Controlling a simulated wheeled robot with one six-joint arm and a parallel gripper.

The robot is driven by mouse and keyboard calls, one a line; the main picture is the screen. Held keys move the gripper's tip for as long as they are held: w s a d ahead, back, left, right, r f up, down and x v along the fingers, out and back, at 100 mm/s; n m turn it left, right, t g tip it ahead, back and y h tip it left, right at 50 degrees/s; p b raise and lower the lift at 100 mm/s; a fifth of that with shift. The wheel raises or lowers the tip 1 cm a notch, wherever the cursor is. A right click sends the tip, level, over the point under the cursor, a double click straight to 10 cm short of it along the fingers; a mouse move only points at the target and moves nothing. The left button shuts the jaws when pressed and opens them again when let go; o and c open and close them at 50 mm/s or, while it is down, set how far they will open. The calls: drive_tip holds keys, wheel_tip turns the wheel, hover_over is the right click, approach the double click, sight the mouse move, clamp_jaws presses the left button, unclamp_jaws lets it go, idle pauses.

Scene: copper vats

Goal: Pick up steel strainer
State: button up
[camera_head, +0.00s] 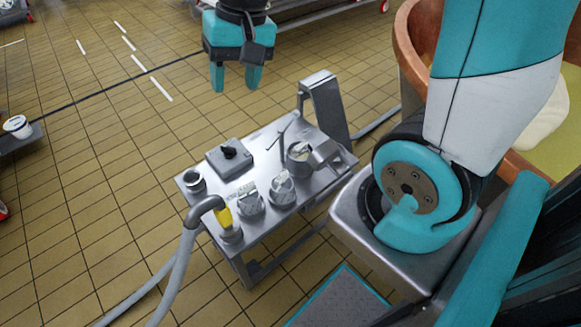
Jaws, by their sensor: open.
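My gripper (236,82) hangs at the top centre, its two teal fingers apart and pointing down with nothing between them. It is beyond the far edge of a small steel table (262,160), in the picture, and apart from everything on it. I cannot tell for certain which thing is the steel strainer. A round steel vessel (299,158) with a pale inside, at the table's right, may be it. A small dark-mouthed steel cup (194,181) stands at the left corner.
The table also holds a grey box with a black knob (230,153), two faceted steel fittings (250,199) and a hose pipe with a yellow part (207,209). A steel post (325,106) rises behind. A copper vat (408,45) stands right.

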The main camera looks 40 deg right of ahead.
drive_tip(key=w+d+f+m+h+b, duration=0.1)
drive_tip(key=w+d+f+m+b, duration=0.1)
drive_tip(key=w+d+f+m, duration=0.3)
drive_tip(key=w+d+f+m+b, duration=0.2)
drive_tip(key=d+f+m, duration=0.1)
drive_tip(key=d+f, duration=0.45)
drive_tip(key=m+g+h+b, duration=0.1)
drive_tip(key=m+b, duration=0.4)
drive_tip(key=m, duration=0.2)
hover_over(301, 144)
wheel_tip(301, 144, down, 20)
drive_tip(key=shift+s+r, duration=0.1)
wheel_tip(301, 144, down, 7)
drive_tip(key=shift+a+r+b, duration=0.1)
drive_tip(key=shift+r+b, duration=0.1)
drive_tip(key=shift+b, duration=0.1)
clamp_jaws()
